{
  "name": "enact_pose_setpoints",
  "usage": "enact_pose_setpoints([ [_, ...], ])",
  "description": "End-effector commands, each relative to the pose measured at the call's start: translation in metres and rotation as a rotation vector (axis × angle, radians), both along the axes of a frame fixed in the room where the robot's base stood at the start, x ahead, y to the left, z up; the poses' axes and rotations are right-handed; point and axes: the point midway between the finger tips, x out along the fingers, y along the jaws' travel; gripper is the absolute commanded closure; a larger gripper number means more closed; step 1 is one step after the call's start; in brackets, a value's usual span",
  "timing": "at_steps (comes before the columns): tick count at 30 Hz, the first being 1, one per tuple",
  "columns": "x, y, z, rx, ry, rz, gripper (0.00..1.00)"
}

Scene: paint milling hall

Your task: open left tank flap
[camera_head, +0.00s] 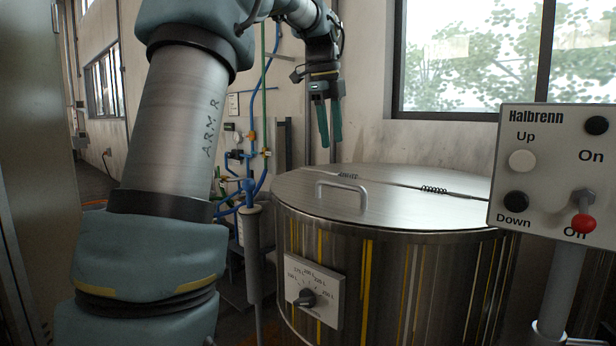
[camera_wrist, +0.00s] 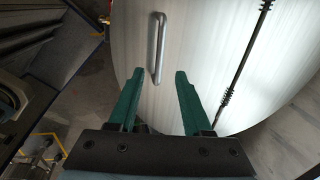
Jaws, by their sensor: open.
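A round steel tank (camera_head: 390,275) stands right of centre in the head view, with a flat lid split by a hinge line with springs. The near flap (camera_head: 315,205) lies closed on the tank and bears a bar handle (camera_head: 342,190). In the wrist view the flap (camera_wrist: 205,55) and its handle (camera_wrist: 158,48) show ahead of the fingers. My gripper (camera_head: 330,138) hangs above the back left of the lid, fingers pointing down. In the wrist view my gripper (camera_wrist: 155,90) is open and empty, and the handle lies beyond the fingertips, apart from them.
A Halbrenn control panel (camera_head: 555,172) with several buttons and a red-tipped switch stands at the right on a post. A dial plate (camera_head: 314,290) is on the tank's front. Blue pipes (camera_head: 245,165) run behind the tank at left.

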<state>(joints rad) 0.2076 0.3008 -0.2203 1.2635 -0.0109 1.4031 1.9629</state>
Motion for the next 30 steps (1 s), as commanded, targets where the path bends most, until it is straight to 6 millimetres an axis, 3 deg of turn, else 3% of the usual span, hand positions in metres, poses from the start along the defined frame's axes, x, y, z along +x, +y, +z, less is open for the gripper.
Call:
enact_pose_setpoints([
  [5, 0.002, -0.003, -0.013, 0.001, 0.002, -0.014, 0.51],
  [18, 0.011, -0.014, -0.088, 0.002, 0.003, -0.012, 0.51],
  [24, 0.014, -0.016, -0.102, 0.000, -0.002, -0.011, 0.51],
  [30, 0.014, -0.016, -0.104, 0.000, -0.002, -0.011, 0.51],
])
